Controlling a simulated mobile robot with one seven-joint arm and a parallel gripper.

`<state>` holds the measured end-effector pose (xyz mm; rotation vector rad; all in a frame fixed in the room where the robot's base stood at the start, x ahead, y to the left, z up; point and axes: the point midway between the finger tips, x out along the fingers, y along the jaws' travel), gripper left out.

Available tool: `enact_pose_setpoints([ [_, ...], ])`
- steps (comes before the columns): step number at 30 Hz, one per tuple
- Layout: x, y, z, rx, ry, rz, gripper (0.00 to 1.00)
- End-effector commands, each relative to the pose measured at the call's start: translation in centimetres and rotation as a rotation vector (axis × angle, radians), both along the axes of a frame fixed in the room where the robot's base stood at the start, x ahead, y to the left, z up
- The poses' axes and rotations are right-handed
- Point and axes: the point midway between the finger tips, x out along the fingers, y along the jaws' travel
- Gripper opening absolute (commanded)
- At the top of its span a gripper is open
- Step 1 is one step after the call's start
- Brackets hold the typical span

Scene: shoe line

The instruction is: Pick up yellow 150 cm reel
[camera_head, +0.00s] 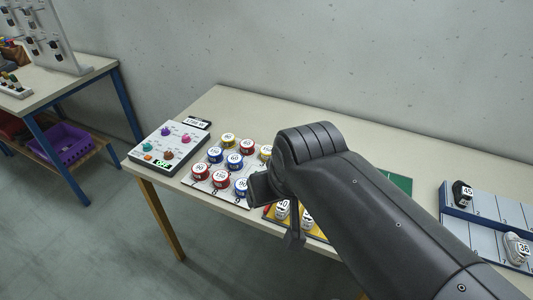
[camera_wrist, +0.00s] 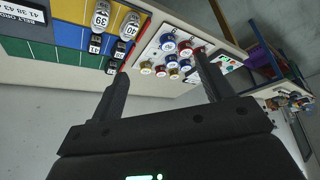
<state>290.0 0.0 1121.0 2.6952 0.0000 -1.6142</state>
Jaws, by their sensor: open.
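Small round reels with white labelled tops stand in rows on a pale board (camera_head: 205,192) on the table. My gripper (camera_head: 277,212) is over the table's front side, right of the reels. In the wrist view my gripper (camera_wrist: 161,68) is open and empty, its fingers apart, with the reels beyond the fingertips.
Red reels (camera_head: 221,179) and blue reels (camera_head: 234,160) stand close around the yellow ones. A control box with coloured knobs (camera_head: 168,148) is left of the board. Shoes on a yellow mat (camera_head: 316,232) lie under my arm. A numbered blue-edged rack (camera_head: 485,232) is at right.

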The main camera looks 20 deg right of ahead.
Motion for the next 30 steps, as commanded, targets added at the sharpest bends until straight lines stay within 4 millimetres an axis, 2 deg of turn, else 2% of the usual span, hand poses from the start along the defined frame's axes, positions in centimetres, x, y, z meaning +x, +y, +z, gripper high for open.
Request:
enact_pose_setpoints([
  [2, 0.0, 0.0, 0.0, 0.000, 0.000, 0.000, 0.73],
  [4, 0.0, 0.0, 0.0, 0.000, 0.000, 0.000, 0.77],
  [11, 0.1, 0.0, 0.0, 0.000, 0.001, 0.000, 0.77],
  [14, 0.7, -0.1, 0.3, 0.001, 0.009, -0.004, 0.77],
  [17, 2.2, -0.3, 0.9, 0.003, 0.031, -0.012, 0.77],
  [20, 4.6, -0.7, 1.7, 0.006, 0.062, -0.024, 0.77],
  [25, 9.4, -1.6, 2.6, 0.013, 0.118, -0.049, 0.77],
  [30, 14.3, -2.8, 2.5, 0.019, 0.173, -0.072, 0.77],
])
